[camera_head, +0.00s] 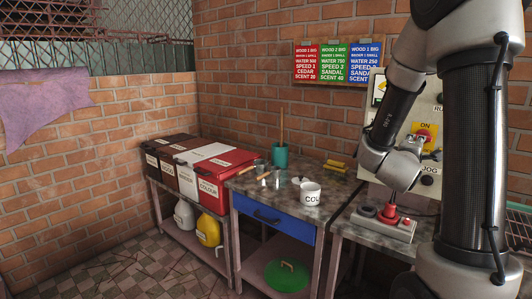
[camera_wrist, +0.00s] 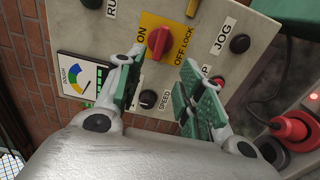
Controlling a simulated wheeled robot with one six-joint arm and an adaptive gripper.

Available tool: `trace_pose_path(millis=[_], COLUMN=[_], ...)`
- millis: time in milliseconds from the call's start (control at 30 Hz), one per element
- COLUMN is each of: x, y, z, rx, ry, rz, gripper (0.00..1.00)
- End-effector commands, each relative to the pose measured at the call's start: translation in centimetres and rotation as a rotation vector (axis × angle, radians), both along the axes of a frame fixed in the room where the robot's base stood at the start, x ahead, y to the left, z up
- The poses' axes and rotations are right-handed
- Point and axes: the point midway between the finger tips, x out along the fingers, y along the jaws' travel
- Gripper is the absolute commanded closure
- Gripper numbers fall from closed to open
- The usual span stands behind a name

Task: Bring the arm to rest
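My gripper (camera_wrist: 163,80) is open, with its green-padded fingers apart and nothing between them. In the wrist view it is in front of a beige control panel (camera_wrist: 215,45). A red rotary switch (camera_wrist: 158,42) on a yellow ON / OFF LOCK plate shows just beyond the fingertips, and I cannot tell whether they touch it.
The panel carries a gauge (camera_wrist: 80,76), a speed knob (camera_wrist: 148,98) and a black jog button (camera_wrist: 240,43). A pedestal box with a red button (camera_head: 388,212) stands below my wrist.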

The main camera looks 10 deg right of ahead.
Motion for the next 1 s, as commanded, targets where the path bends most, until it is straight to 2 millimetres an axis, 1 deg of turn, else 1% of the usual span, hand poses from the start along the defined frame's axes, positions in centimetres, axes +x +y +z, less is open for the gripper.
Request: trace_pose_path(millis=[67,133,167,200,267,300,367,400,467,500,567,600,633,667,700,800,867,900,1000], x=[0.1,0.7,1.2,1.7,2.0,1.8,1.1,0.3,-1.5,-3.0,-5.7,-7.8,-9.5,-11.3,-13.8,-19.3,-21.6,-22.6,-23.3], y=[0.1,0.7,1.3,2.4,4.5,6.1,8.7,10.6,13.4,15.2,17.5,18.8,19.7,20.4,21.1,21.8,21.8,21.8,21.9], z=[-0.5,-2.4,-3.7,-5.8,-9.2,-10.9,-12.6,-13.2,-13.6,-13.6,-13.0,-12.4,-11.8,-11.1,-10.1,-7.3,-5.8,-4.9,-2.9], rx=[0.060,0.204,0.293,0.433,0.654,0.803,1.009,1.134,1.300,1.396,1.512,1.570,1.602,1.626,1.641,1.624,1.596,1.575,1.551], ry=[-0.037,-0.072,-0.083,-0.086,-0.071,-0.057,-0.029,-0.004,0.046,0.084,0.148,0.191,0.223,0.252,0.288,0.336,0.346,0.349,0.309], rz=[0.006,0.035,0.055,0.078,0.098,0.099,0.083,0.062,0.010,-0.037,-0.121,-0.187,-0.238,-0.293,-0.363,-0.481,-0.494,-0.474,-0.381], gripper=[0.62,0.62,0.62,0.62,0.62,0.62,0.62,0.62,0.62,0.62,0.62,0.62,0.62,0.62,0.62,0.62,0.62,0.62,0.62])
